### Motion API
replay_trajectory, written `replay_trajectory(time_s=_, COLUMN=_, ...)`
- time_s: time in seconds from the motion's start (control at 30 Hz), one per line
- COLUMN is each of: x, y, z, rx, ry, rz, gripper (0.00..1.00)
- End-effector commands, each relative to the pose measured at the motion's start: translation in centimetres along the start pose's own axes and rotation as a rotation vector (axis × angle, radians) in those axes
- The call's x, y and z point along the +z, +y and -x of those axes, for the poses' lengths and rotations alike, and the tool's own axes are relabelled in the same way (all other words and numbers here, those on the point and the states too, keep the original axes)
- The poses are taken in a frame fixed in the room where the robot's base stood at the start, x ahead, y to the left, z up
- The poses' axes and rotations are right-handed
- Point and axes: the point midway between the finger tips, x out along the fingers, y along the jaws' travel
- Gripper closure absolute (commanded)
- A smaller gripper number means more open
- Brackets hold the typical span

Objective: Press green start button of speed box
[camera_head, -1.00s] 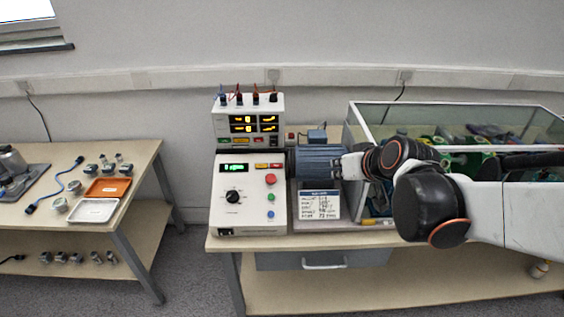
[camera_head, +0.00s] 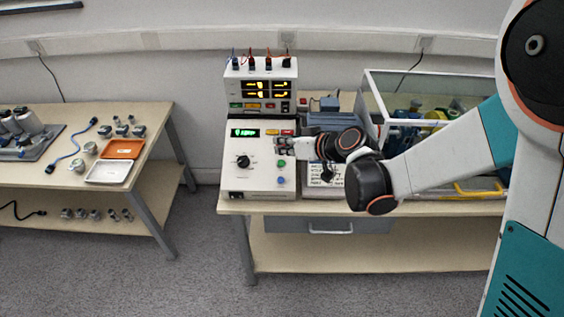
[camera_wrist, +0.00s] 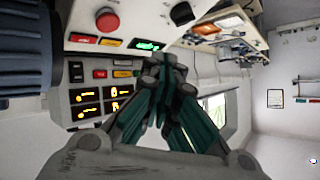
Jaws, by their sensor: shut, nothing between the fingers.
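The speed box (camera_head: 237,178) is a white box with a sloped front panel, standing on the right-hand bench. Its green button (camera_head: 281,164) shows on the panel's right side, above a blue button (camera_head: 281,180). My gripper (camera_head: 280,145) is shut and empty, at the panel's upper right, just above the green button in the picture. It covers the red button there, but that red button (camera_wrist: 107,20) shows in the wrist view. My closed fingertips (camera_wrist: 166,62) also show there, near the lit green display (camera_wrist: 147,45). I cannot see the green button in the wrist view or tell whether the fingers touch the panel.
A unit with yellow displays (camera_head: 232,92) stands behind the speed box. A black knob (camera_head: 243,161) is on the panel's left. A glass-walled case (camera_head: 385,90) is at the right. The left bench holds an orange tray (camera_head: 122,149) and a white tray (camera_head: 108,172).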

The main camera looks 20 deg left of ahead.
Motion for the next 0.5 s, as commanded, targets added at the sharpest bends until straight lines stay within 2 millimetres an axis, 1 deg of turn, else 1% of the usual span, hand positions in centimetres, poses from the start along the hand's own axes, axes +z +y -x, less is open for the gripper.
replay_trajectory(time_s=0.17, x=0.5, y=0.5, z=-0.6, rx=0.001, ry=0.0, rz=0.0, gripper=1.0)
replay_trajectory(time_s=0.5, x=2.8, y=2.7, z=-3.7, rx=0.001, ry=0.0, rz=-0.001, gripper=1.0)
